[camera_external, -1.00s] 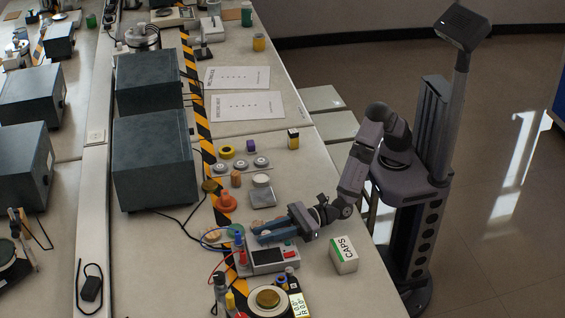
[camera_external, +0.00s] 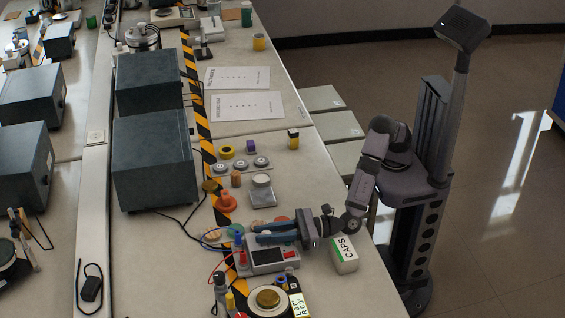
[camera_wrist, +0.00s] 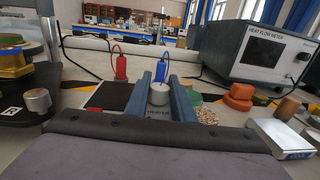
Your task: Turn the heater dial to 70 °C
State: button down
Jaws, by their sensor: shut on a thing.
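The dial (camera_wrist: 159,94) is a pale grey round knob between my blue fingers in the wrist view. My gripper (camera_external: 258,238) reaches in from the right, low over the unit's far side, and is shut on the dial; its fingertips also show in the wrist view (camera_wrist: 160,78). The dial's scale and pointer are not readable, and the dial is hidden in the external view.
Red and blue plugs (camera_wrist: 121,66) with cables rise close beside the fingers. A CAPS box (camera_external: 344,254) stands just right of the unit. A round plate with a brass disc (camera_external: 268,298) is in front. Orange and green pieces (camera_wrist: 238,96) lie beyond.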

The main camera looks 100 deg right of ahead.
jog(key=c, duration=1.5)
grip_release()
jog(key=shift+r, duration=0.1)
jog(key=shift+s, duration=0.1)
jog(key=shift+s+a, duration=0.1)
jog(key=shift+s, duration=0.45)
jog(key=shift+s+r, duration=0.25)
jog(key=shift+s, duration=0.2)
jog(key=shift+s+r, duration=0.2)
jog(key=shift+s, duration=0.25)
notch_tip(320, 180, up, 5)
jog(key=shift+f, duration=0.1)
jog(key=shift+r, duration=0.6)
